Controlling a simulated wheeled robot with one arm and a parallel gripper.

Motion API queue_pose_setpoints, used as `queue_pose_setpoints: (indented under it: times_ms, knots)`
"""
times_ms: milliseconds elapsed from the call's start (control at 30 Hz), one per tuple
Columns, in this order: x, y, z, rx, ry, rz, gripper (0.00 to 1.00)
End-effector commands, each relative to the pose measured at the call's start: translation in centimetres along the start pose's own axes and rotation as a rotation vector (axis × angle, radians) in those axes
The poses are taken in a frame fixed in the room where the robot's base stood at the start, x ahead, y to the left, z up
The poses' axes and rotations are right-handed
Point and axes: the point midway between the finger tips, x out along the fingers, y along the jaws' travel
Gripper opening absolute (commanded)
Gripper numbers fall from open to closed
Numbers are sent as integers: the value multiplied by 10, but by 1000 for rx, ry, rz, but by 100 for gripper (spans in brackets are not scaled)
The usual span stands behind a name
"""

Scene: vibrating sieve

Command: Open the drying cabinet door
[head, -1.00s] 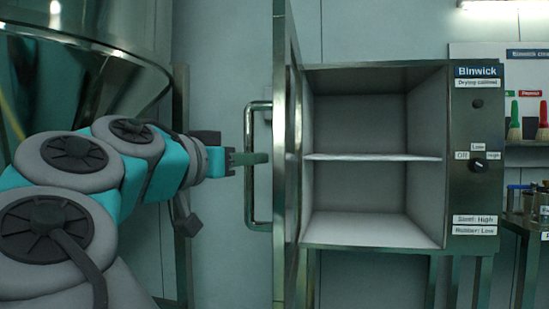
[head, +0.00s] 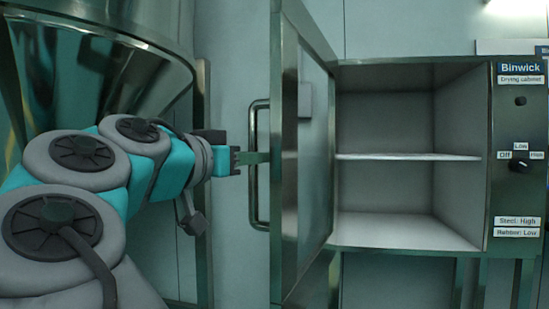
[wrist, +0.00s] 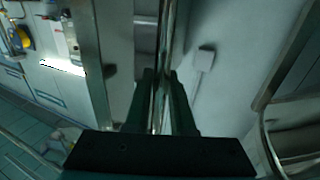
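The drying cabinet (head: 410,240) stands at the right, with its inside and one shelf in view. Its steel door (head: 316,150) hangs on the left side and stands wide open, swung out towards me, with part of its inner face showing. The tall bar handle (head: 256,210) is on the outer side of the door. My gripper (head: 256,158) reaches in from the left at the middle of the handle. In the wrist view the two dark fingers (wrist: 163,105) lie close along both sides of the handle bar (wrist: 165,50). The exact contact is dark and hard to see.
A large steel hopper (head: 110,60) stands at the upper left, close above my arm. A control panel (head: 518,180) with a knob is on the cabinet's right side. The space inside the cabinet is empty.

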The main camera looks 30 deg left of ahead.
Motion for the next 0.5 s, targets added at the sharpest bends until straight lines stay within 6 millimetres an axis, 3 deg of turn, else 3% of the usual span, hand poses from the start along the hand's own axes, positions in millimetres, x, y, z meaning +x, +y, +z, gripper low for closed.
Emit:
queue_pose_setpoints:
  times_ms: [100,500]
  knots:
    - [0,0,0,0,0,0,34]
    - [-6,0,0,0,1,0,34]
